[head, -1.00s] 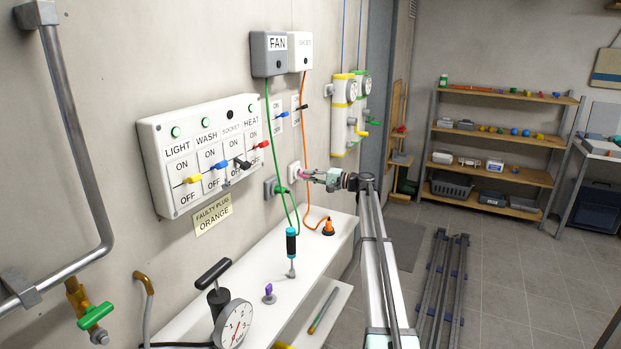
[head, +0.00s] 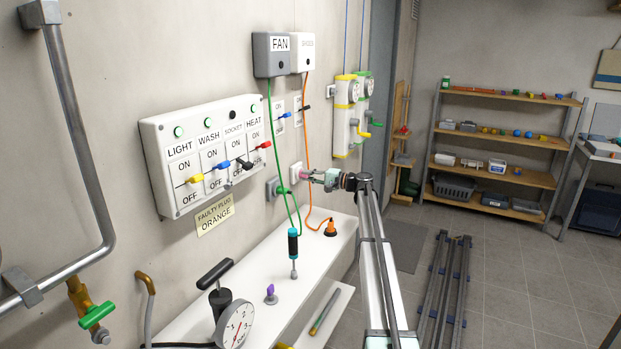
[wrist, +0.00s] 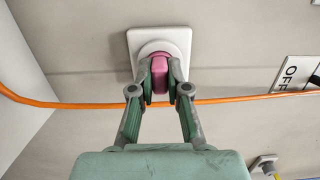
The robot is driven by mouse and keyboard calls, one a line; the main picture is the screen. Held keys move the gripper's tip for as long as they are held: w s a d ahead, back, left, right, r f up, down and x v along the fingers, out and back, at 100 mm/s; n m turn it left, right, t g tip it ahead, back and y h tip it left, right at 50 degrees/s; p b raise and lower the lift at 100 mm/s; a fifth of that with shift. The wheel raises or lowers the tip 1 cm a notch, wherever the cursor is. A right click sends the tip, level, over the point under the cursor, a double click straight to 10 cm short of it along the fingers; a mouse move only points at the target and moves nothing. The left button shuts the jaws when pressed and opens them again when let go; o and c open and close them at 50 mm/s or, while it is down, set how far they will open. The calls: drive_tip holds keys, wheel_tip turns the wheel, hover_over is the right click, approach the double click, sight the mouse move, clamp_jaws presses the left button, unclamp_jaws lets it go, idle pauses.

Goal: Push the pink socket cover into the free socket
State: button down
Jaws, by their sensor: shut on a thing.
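The pink socket cover (wrist: 160,74) is between the fingers of my gripper (wrist: 160,80), which is shut on it. In the wrist view the cover is at the round recess of the white wall socket (wrist: 180,40), in line with it. I cannot tell how deep it sits, as the fingers hide its sides. In the head view my gripper (head: 312,175) is at the wall, at the white socket (head: 296,171), with a bit of the pink cover (head: 304,174) showing.
An orange cable (wrist: 80,106) runs across the wrist view, passing the gripper fingers. In the head view a green plug (head: 281,190) sits in a grey socket left of my gripper. An orange plug (head: 330,229) stands on the white shelf (head: 262,262) below.

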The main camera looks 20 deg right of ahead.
drive_tip(key=shift+w+a, duration=0.2)
drive_tip(key=shift+w, duration=0.05)
drive_tip(key=c, duration=1.1)
unclamp_jaws()
drive_tip(key=v, duration=1.2)
